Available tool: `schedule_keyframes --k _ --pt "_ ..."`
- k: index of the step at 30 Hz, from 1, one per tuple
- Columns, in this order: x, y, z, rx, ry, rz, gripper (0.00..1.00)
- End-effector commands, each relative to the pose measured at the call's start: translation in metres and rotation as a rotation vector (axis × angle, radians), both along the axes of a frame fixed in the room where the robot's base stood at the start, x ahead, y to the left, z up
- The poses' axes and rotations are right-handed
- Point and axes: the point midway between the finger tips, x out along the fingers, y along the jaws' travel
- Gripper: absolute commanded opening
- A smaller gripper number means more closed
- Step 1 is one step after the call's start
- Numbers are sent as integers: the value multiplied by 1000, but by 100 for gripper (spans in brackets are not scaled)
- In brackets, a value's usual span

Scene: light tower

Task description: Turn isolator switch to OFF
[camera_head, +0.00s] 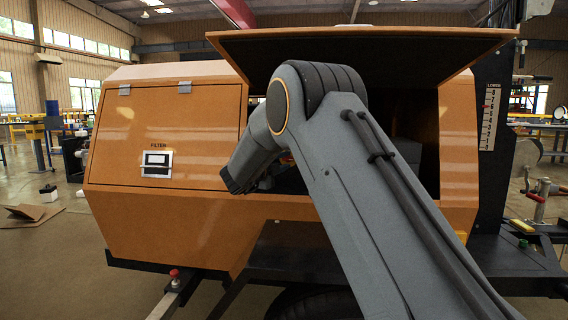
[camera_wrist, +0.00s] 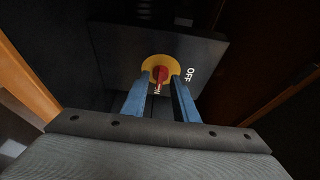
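The isolator switch shows in the wrist view as a red knob (camera_wrist: 160,75) on a yellow disc (camera_wrist: 160,66), mounted on a dark panel (camera_wrist: 118,52). The OFF label (camera_wrist: 190,74) is to the right of the disc. A small label that seems to read ON is just below the knob, and the knob's lower end points toward it. My gripper (camera_wrist: 161,81) has its two blue fingers apart, one on each side of the knob, with gaps visible. I cannot tell how deep the fingertips reach. In the head view the gripper and switch are hidden behind my arm.
The orange housing (camera_head: 200,120) has a raised lid (camera_head: 370,45) above my arm and a closed FILTER door (camera_head: 165,135) at left. The opening is dark inside. Orange edges of the housing (camera_wrist: 22,75) flank the wrist view.

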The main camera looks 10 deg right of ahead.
Motion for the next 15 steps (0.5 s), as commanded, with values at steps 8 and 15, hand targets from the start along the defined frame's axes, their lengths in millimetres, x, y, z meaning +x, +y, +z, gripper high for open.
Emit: schedule_keyframes --k 8,15 --pt "0 0 0 0 0 0 16" --pt "0 0 0 -3 1 0 0"
